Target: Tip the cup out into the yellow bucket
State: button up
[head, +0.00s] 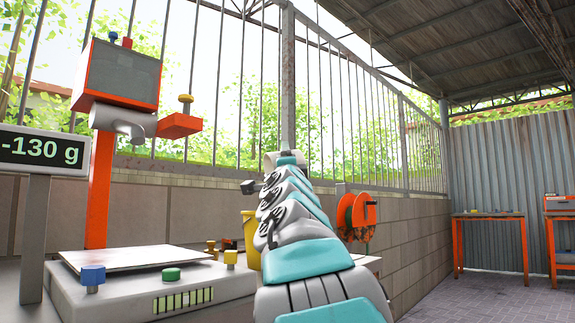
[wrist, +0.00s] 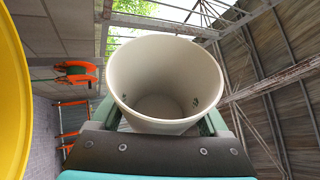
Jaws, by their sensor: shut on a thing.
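A cream cup (wrist: 165,85) fills the middle of the wrist view, its round mouth facing the camera. I see inside it down to the bottom and no contents show, only two small dark marks on its inner walls. My gripper (wrist: 160,122) is shut on the cup, with a teal finger on each side. The yellow bucket (wrist: 12,90) is close at the left edge of the wrist view, beside the cup and cut off by the frame. In the head view the bucket (head: 249,240) stands behind my arm, mostly hidden. The gripper end there is small and hard to make out.
A scale (head: 160,285) with a bare plate stands at the left, its display (head: 42,150) reading -130 g. An orange post machine (head: 103,150) rises behind it. An orange reel (head: 356,215) is right of my arm. Orange-legged tables (head: 490,216) stand far right, with open floor before them.

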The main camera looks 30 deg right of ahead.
jog(key=shift+w+a+f, duration=0.1)
jog(key=shift+w+f, duration=0.05)
jog(key=shift+r+n, duration=0.25)
jog(key=shift+n, duration=0.15)
jog(key=shift+a+r+n+t+y, duration=0.15)
jog(key=shift+n+t+y, duration=0.15)
jog(key=shift+n+t, duration=0.15)
jog(key=shift+a+n, duration=0.1)
jog(key=shift+n, duration=0.25)
